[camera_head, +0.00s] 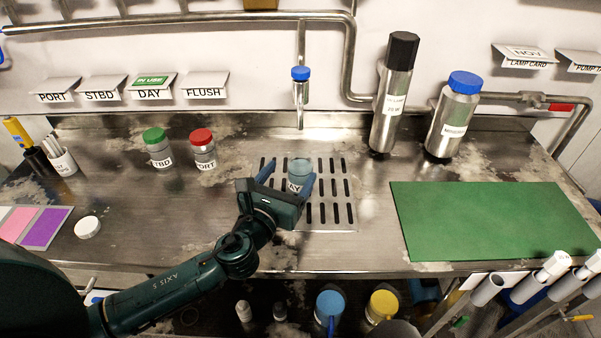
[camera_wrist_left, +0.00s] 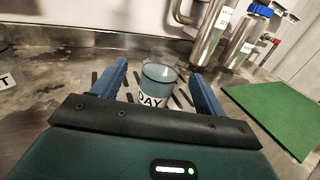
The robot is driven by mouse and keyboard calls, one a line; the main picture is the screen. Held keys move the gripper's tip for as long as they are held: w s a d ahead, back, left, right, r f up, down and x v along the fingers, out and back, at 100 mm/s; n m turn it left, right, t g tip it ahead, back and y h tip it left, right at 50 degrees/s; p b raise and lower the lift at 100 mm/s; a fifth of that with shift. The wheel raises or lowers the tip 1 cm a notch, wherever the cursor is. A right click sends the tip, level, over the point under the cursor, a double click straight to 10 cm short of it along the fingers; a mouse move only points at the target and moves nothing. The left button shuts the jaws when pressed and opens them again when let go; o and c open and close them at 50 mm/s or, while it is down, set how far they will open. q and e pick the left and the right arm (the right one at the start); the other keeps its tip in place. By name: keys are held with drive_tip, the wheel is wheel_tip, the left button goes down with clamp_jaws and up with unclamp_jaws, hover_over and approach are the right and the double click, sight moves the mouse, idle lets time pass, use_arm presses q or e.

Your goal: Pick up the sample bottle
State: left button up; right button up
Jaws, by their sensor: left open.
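The sample bottle (camera_head: 299,172) stands upright on the slotted drain grate. It is a clear, uncapped bottle with a bluish look and a white label that reads "DAY" in the left wrist view (camera_wrist_left: 157,88). My left gripper (camera_head: 287,180) is open, with one blue finger on each side of the bottle. In the left wrist view the bottle stands between the fingers (camera_wrist_left: 158,85), with gaps visible on both sides. My gripper body hides the bottle's lower front in the head view. My right gripper is not in view.
A green-capped bottle (camera_head: 158,148) and a red-capped bottle (camera_head: 203,149) stand to the left. A blue-capped tap (camera_head: 300,88) hangs above the grate (camera_head: 340,205). Two steel cylinders (camera_head: 391,105) (camera_head: 453,118) stand back right. A green mat (camera_head: 480,220) lies right. A white cap (camera_head: 87,227) lies left.

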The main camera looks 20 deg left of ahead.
sight(297, 166)
use_arm(q)
drive_tip(key=w, duration=0.2)
drive_tip(key=w+d, duration=0.1)
drive_tip(key=w, duration=0.2)
drive_tip(key=shift+w+p, duration=0.1)
drive_tip(key=shift+p, duration=0.2)
drive_tip(key=c, duration=1.2)
drive_tip(key=shift+c, duration=0.2)
drive_tip(key=shift+r, duration=0.15)
drive_tip(key=s+a+r+b, duration=0.1)
drive_tip(key=s+a+r, duration=0.1)
drive_tip(key=s, duration=1.5)
drive_tip(key=shift+s+r, duration=0.35)
drive_tip(key=shift+r, duration=0.2)
